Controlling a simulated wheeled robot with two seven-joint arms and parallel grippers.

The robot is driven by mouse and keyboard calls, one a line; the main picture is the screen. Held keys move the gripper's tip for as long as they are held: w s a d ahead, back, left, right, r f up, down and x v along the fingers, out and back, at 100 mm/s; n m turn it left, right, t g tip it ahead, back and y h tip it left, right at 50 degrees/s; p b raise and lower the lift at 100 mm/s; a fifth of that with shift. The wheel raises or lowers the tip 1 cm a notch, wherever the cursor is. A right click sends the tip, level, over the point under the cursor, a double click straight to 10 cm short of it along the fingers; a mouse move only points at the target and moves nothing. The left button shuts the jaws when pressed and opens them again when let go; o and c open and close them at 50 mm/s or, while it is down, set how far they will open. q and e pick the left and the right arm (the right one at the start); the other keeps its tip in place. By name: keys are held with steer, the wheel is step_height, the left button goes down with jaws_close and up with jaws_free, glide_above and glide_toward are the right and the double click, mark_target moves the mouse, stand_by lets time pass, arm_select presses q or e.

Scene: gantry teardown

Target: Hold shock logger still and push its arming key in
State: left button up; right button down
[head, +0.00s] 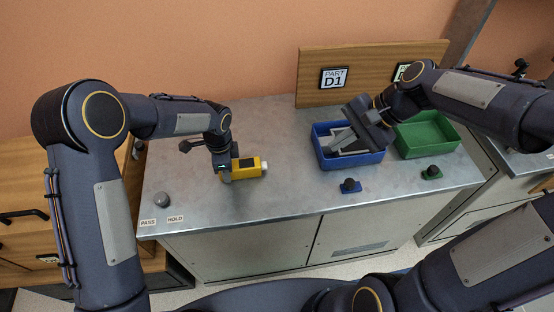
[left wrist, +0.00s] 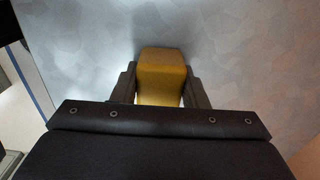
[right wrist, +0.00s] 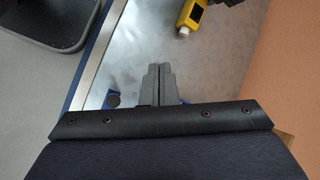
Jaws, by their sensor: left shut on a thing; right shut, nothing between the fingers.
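The shock logger is a yellow box (head: 246,168) with a dark panel, lying on the metal bench top. A white stub, which looks like the arming key (head: 265,166), sticks out of its right end. My left gripper (head: 225,174) is shut on the logger's left end; in the left wrist view the yellow body (left wrist: 162,75) sits between the fingers. My right gripper (head: 338,146) is shut and empty, over the blue tray and apart from the logger. In the right wrist view the logger (right wrist: 192,10) and white key (right wrist: 184,31) show at the top, beyond the shut fingers (right wrist: 158,82).
The blue tray (head: 348,162) and a green tray (head: 428,148) stand right of the logger. Black knobs on blue (head: 349,186) and green (head: 431,172) bases sit before them. A grey dome (head: 162,200) is at front left. Bench between logger and blue tray is clear.

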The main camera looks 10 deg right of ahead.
mark_target(264, 165)
steer(key=w+a+f+m+g+y, duration=0.1)
steer(key=w+f+m+g+y, duration=0.1)
steer(key=w+f+m, duration=0.5)
steer(key=w+f, duration=0.4)
steer(key=f, duration=0.1)
steer(key=shift+a+f, duration=0.1)
steer(key=shift+a, duration=0.05)
steer(key=x, duration=1)
steer(key=shift+a, duration=2.05)
steer(key=shift+a, duration=0.1)
